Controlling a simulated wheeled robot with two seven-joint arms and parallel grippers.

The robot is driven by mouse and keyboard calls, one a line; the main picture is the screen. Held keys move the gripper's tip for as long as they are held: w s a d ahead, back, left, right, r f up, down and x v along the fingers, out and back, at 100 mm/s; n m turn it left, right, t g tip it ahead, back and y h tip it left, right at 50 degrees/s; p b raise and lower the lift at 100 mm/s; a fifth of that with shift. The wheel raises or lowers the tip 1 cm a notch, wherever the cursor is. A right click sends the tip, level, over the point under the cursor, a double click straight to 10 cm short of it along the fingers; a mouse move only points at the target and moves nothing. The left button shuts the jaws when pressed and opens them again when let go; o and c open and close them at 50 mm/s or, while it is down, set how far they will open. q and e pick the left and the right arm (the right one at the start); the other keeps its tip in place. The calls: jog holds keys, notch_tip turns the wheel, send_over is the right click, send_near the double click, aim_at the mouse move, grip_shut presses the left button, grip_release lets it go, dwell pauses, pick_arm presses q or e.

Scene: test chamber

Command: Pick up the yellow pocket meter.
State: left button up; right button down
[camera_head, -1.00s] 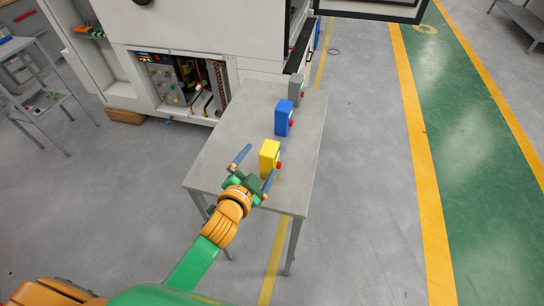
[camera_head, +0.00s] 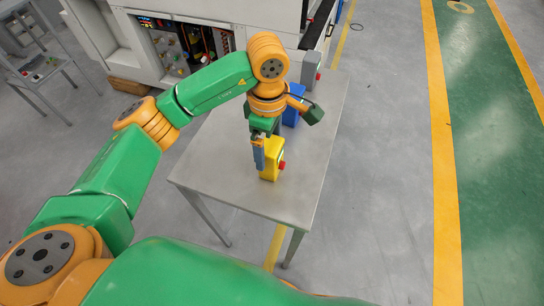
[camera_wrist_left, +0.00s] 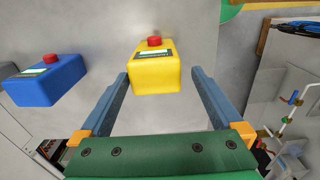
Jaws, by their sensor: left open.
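The yellow pocket meter (camera_head: 271,159) stands on the grey table, with a red knob on its right side in the head view. In the left wrist view the yellow meter (camera_wrist_left: 155,70) shows a small display and the red knob, and lies ahead of and between my finger tips. My left gripper (camera_head: 259,155) points down beside the meter, in front of part of it. In the left wrist view its two blue fingers (camera_wrist_left: 159,78) are spread apart with nothing held between them. My right gripper is not in view.
A blue meter (camera_head: 291,118) stands farther back, partly hidden by my left arm; it also shows in the left wrist view (camera_wrist_left: 48,82). A grey device (camera_head: 311,68) stands at the table's far end. The table (camera_head: 225,160) is bare on the left. A machine cabinet (camera_head: 185,50) stands behind.

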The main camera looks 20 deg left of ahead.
pick_arm(q)
notch_tip(320, 180, down, 2)
jog(key=shift+d+f+p, duration=0.1)
jog(key=shift+d+p, duration=0.05)
jog(key=shift+p, duration=0.85)
jog(key=f, duration=0.3)
jog(key=shift+w+f+p, duration=0.25)
jog(key=shift+w+p, duration=0.1)
jog(key=shift+f, duration=0.3)
jog(key=shift+c, duration=0.2)
jog(key=shift+s, duration=0.1)
jog(key=c, duration=0.3)
jog(key=shift+r, duration=0.1)
jog(key=c, duration=1.1)
jog(key=shift+o, duration=0.2)
